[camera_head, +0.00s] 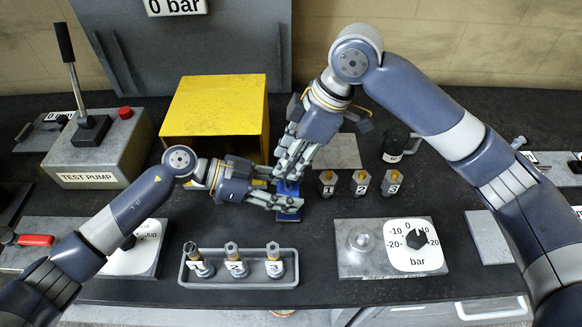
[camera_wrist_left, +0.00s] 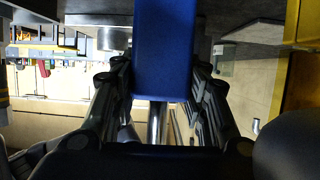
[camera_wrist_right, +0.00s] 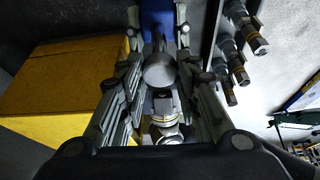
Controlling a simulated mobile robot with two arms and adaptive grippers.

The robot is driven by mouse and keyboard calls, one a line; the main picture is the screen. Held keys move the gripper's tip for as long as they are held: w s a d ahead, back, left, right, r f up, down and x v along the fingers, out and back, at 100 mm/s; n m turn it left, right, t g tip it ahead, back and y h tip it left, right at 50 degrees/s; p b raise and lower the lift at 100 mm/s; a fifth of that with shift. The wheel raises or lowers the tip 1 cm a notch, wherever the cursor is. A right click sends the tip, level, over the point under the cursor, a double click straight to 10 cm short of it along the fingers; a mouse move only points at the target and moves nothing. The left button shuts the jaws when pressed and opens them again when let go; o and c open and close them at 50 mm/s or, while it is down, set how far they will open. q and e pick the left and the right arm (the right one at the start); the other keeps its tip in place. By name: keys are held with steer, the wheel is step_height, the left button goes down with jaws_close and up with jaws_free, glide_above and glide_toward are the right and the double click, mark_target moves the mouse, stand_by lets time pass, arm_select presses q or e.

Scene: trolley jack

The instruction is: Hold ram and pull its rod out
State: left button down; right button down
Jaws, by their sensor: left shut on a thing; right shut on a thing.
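The ram has a blue body (camera_head: 288,190), mostly covered by my grippers in the head view. In the left wrist view its blue body (camera_wrist_left: 165,50) fills the gap between the fingers, with a silver rod (camera_wrist_left: 157,124) in line with it. My left gripper (camera_head: 287,202) is shut on the blue body from the left. My right gripper (camera_head: 290,172) comes from above and is shut on the rod at the top of the ram. In the right wrist view the rod's round silver end (camera_wrist_right: 160,72) shows between the fingers, blue body (camera_wrist_right: 158,15) beyond. How much rod is out is hard to tell.
A yellow open box (camera_head: 218,108) stands behind my grippers. A grey tray (camera_head: 240,283) with several numbered fittings lies in front. A bar gauge (camera_head: 413,244) is at right, numbered fittings (camera_head: 361,184) behind it. The test pump (camera_head: 98,150) is at left.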

arm_select(q)
steer(key=shift+s+f, duration=0.1)
steer(key=shift+f, duration=0.2)
arm_select(e)
steer(key=c, duration=1.2)
jaws_free()
steer(key=shift+r, duration=0.2)
steer(key=shift+f, duration=0.1)
arm_select(q)
steer(key=shift+r, duration=0.1)
arm_select(e)
steer(key=v, duration=1.2)
arm_select(q)
steer(key=c, duration=0.8)
jaws_free()
steer(key=shift+c, duration=0.2)
